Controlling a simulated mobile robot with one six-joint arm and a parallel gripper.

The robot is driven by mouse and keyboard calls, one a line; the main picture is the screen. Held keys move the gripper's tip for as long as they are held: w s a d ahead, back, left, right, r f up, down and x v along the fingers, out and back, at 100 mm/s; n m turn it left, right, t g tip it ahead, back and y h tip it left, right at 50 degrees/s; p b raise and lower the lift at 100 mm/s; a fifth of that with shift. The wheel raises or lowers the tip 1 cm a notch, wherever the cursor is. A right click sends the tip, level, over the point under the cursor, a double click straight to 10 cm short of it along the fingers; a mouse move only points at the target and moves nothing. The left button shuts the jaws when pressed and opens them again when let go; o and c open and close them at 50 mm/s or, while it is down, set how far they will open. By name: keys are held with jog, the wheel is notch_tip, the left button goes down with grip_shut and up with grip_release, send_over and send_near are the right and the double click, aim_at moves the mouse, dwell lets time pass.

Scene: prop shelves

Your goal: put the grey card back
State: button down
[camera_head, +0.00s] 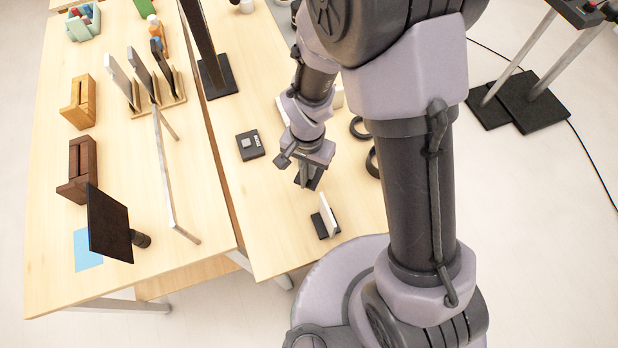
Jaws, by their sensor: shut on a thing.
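My gripper (309,181) hangs over the right table, pointing down. It is shut on what looks like the grey card, a small dark grey piece (313,183) at the fingertips. My fingers hide most of it, and its outline is hard to tell. Just below and to the right, apart from the gripper, a pale card (329,212) stands tilted in a small black holder (320,228). On the left table a wooden rack (160,107) holds several upright panels, one pale (116,76) and others dark (140,72).
A black box (250,145) lies left of my gripper, and dark rings (359,127) lie to its right. The left table has two wooden blocks (80,102) (77,170), a black panel (108,224) and a long thin panel (163,170).

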notch_tip(320, 180, down, 6)
jog(key=shift+w+f+b, duration=0.1)
jog(key=shift+w+b, duration=0.05)
jog(key=shift+b, duration=0.65)
jog(key=shift+f, duration=0.15)
jog(key=c, duration=1.6)
grip_release()
jog(key=shift+o, duration=0.2)
